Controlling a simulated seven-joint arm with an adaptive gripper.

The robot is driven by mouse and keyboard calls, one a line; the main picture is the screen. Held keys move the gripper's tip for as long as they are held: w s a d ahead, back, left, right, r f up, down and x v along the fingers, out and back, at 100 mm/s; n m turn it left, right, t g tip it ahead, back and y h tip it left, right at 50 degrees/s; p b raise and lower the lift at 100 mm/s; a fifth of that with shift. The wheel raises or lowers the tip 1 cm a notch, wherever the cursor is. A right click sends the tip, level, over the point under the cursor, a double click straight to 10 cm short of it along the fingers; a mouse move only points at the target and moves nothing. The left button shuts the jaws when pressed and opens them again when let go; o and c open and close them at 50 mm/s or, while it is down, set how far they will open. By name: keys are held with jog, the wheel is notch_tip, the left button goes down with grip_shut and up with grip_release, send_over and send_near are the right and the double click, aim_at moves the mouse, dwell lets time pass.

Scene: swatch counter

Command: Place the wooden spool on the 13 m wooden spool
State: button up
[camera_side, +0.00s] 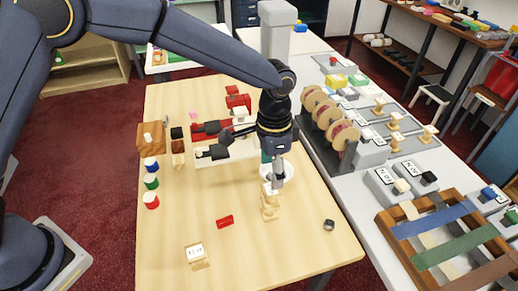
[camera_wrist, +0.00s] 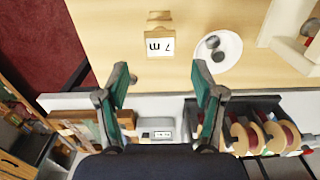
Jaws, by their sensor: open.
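A light wooden piece with a "7 m" card (camera_wrist: 160,45) stands just beyond my open fingertips in the wrist view. It looks like the pale wooden stack (camera_side: 269,205) under my gripper (camera_side: 272,178) in the side view. My gripper (camera_wrist: 162,75) is open, its green-padded fingers apart with nothing between them. Another wooden piece with a white card (camera_side: 195,252) lies near the table's front; its print is too small to read. No "13 m" label is legible. Several wooden spools (camera_side: 395,122) stand on the grey counter at right.
A white saucer (camera_wrist: 232,54) with dark items lies beside the carded piece. A red block (camera_side: 224,221) and a small dark object (camera_side: 328,225) lie on the table. Coloured cylinders (camera_side: 151,182) stand at left. A rack of large spools (camera_side: 328,118) borders the table at right.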

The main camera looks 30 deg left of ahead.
aim_at(265, 186)
jog(key=s+a+r+n+t, duration=0.1)
jog(key=s+a+r+n, duration=0.15)
jog(key=a+r, duration=0.6)
jog(key=s+a+r+n+t, duration=0.2)
jog(key=s+a+r, duration=0.2)
jog(key=a+r, duration=0.45)
jog(key=s+a+n+t, duration=0.1)
jog(key=s+a+n, duration=0.1)
jog(key=s+a, duration=0.2)
jog(key=s+a+n+t, duration=0.1)
jog(key=s+a, duration=0.4)
jog(key=s, duration=0.5)
jog(key=shift+s+a+r+n+t, duration=0.2)
jog(key=shift+a+r+n+t, duration=0.15)
jog(key=shift+n, duration=0.4)
